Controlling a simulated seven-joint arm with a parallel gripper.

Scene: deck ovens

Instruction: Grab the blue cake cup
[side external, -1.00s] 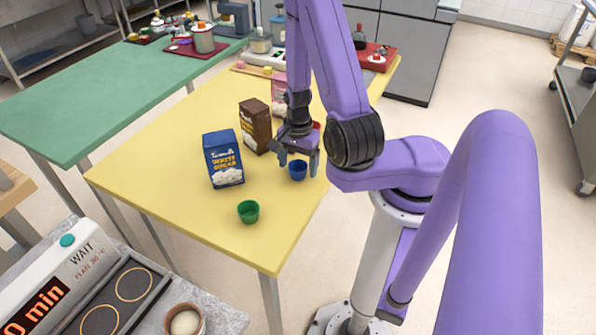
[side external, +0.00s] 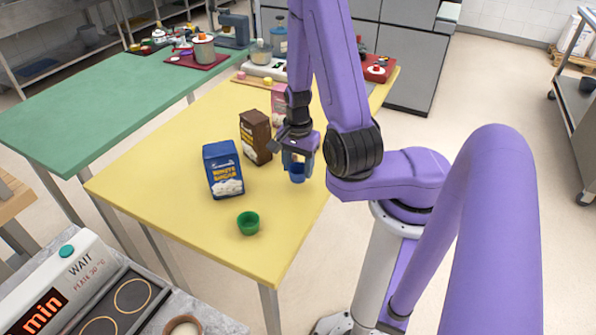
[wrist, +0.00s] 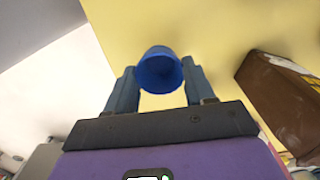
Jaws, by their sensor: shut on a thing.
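The blue cake cup (side external: 297,173) is at the right side of the yellow table (side external: 200,225). My gripper (side external: 297,166) comes down from above and is shut on the cup. In the wrist view the cup (wrist: 159,70) sits between the two fingers, its open mouth facing the camera. From these views I cannot tell whether the cup's base touches the table. A green cup (side external: 248,223) stands upright nearer the front of the table, apart from my gripper.
A blue sugar box (side external: 223,170) and a brown box (side external: 256,137) stand left of my gripper. A pink package (side external: 279,103) is behind it. The table's front left is clear. A green table (side external: 110,115) stands beyond, and a cooking plate unit (side external: 115,305) is at lower left.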

